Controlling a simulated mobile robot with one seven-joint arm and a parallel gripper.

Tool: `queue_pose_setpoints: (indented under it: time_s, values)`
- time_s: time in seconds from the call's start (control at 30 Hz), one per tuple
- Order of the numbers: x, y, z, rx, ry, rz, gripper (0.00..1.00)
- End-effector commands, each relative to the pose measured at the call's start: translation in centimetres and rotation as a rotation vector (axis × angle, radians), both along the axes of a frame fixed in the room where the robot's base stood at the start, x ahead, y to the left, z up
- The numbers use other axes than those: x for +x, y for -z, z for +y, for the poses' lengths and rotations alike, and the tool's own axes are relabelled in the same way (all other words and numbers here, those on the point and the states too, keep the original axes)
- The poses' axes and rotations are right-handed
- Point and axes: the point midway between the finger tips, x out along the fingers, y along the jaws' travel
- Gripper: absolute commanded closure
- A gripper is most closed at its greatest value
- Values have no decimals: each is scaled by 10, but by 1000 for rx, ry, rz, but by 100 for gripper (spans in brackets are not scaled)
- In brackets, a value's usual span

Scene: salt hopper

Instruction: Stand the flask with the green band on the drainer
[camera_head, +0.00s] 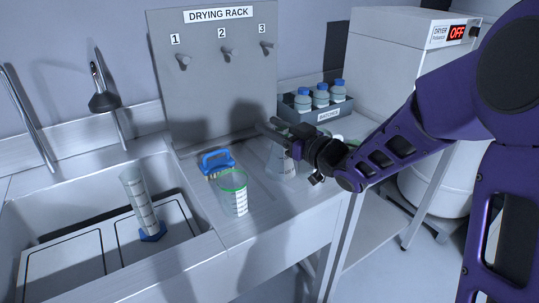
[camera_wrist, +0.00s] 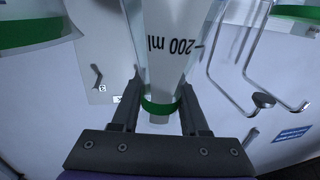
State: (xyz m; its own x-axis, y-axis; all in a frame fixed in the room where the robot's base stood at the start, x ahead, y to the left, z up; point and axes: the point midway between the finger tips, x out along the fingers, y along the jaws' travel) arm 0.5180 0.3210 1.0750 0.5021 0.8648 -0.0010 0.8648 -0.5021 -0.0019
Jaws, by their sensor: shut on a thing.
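My gripper (camera_head: 276,131) is shut on the neck of a clear conical flask, near the back of the worktop beside the sink. The flask (camera_head: 284,163) hangs or stands below the fingers with its wide end down. In the wrist view the fingers (camera_wrist: 160,106) close on both sides of the neck at a green band, and the flask (camera_wrist: 172,50) carries a "200 ml" mark. The pale drainer surface (camera_head: 262,188) is under and in front of the flask. I cannot tell whether the base touches it.
A green-rimmed beaker (camera_head: 233,193) stands front left of the flask. A blue brush (camera_head: 217,161) lies behind it. The sink at left holds a tilted measuring cylinder (camera_head: 140,198). The drying rack board (camera_head: 212,85) with pegs stands behind; a tray of blue-capped bottles (camera_head: 319,112) is behind right.

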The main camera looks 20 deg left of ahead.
Motion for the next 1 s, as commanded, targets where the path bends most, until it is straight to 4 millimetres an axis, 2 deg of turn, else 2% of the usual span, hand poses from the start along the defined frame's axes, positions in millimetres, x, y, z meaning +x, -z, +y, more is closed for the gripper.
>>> queue_pose_setpoints:
  time_s: [0.03,0.27,0.43,0.83,0.87,1.0]
  values:
    - [0,9,1,0,-1,2,100]
    - [0,27,0,1,0,1,100]
    - [0,52,0,0,1,1,100]
    - [0,58,0,1,1,-3,100]
    - [0,58,0,0,1,-2,54]
    - [0,57,0,0,1,-1,29]
